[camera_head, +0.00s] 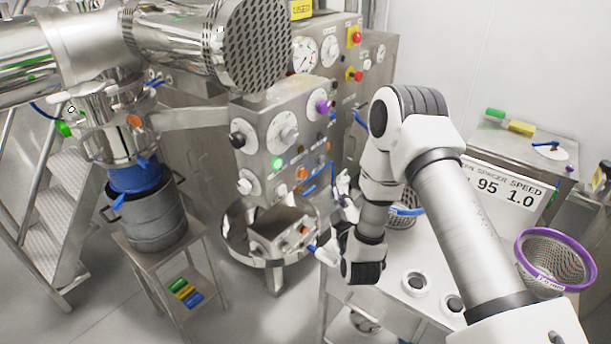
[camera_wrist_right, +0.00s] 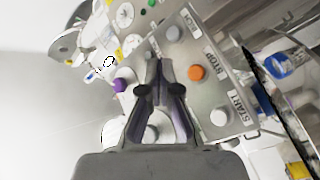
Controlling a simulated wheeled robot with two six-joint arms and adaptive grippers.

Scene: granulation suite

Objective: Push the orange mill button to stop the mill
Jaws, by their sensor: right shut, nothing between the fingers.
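In the right wrist view an orange button (camera_wrist_right: 196,72) marked STOP sits on a grey panel (camera_wrist_right: 205,97), between a grey button (camera_wrist_right: 173,33) and a white button (camera_wrist_right: 219,118) marked START. My right gripper (camera_wrist_right: 159,64) is shut and empty in front of this panel, its tips left of the orange button; contact with the panel cannot be told. In the head view my right gripper (camera_head: 325,253) is small and partly hidden by its wrist, beside a small metal box with an orange button (camera_head: 304,230). Another orange button (camera_head: 302,173) is on the larger cabinet above. My left gripper is not seen.
The cabinet (camera_head: 255,115) with dials and a purple knob (camera_head: 323,106) stands behind. A steel bucket (camera_head: 158,222) on a stand is left. A purple-rimmed basket (camera_head: 552,262) is at right. A large steel cylinder crosses the upper left.

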